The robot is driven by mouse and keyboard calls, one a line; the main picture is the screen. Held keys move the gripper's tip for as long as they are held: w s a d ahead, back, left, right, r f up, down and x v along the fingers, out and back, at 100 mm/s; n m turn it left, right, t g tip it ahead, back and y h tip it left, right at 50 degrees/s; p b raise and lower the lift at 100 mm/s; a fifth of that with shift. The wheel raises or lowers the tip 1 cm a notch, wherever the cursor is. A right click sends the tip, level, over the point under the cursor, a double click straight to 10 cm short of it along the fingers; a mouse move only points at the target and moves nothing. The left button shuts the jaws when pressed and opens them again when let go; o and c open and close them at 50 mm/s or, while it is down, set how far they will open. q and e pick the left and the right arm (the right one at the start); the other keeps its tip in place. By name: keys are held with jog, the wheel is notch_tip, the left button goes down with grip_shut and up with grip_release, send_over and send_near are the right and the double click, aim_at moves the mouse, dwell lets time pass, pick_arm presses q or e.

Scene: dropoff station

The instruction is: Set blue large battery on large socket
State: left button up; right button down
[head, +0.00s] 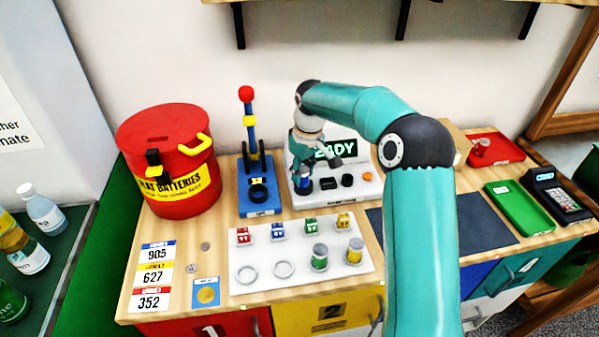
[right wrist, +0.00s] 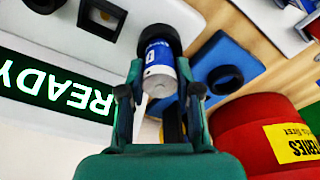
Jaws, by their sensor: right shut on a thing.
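The blue large battery (head: 306,186) stands at the left end of the white tester (head: 345,193). In the right wrist view the battery (right wrist: 160,74) has a white label and a grey end facing the camera. Its far end meets a black round socket (right wrist: 160,36), the large socket; I cannot tell how deep it sits. My right gripper (head: 305,172) is over the battery from above; in the wrist view its fingers (right wrist: 160,95) are on either side of the near end. It is shut on the battery and partly hides it. My left gripper is not in view.
The tester has a READY screen (head: 338,150), smaller dark sockets (head: 328,183) and an orange button (head: 367,176). Left stand a blue lever press (head: 259,208) and a red battery bin (head: 170,185). A white tray (head: 300,272) with batteries lies in front.

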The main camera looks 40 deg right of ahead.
aim_at(307, 172)
jog(key=shift+s+f+b, duration=0.1)
jog(key=shift+f+b, duration=0.2)
jog(key=shift+f, duration=0.25)
dwell(0.7)
jog(key=c, duration=1.1)
grip_release()
jog(key=shift+r, duration=0.1)
jog(key=shift+s+r+p, duration=0.25)
jog(key=shift+r+p, duration=1.1)
jog(key=shift+r, duration=0.45)
jog(key=shift+s+r+p, duration=0.25)
jog(key=shift+r+p, duration=1.15)
jog(key=shift+r, duration=0.4)
jog(key=shift+s+r+p, duration=0.25)
jog(key=shift+r+p, duration=1.1)
jog(key=shift+r, duration=0.45)
jog(key=shift+f, duration=0.1)
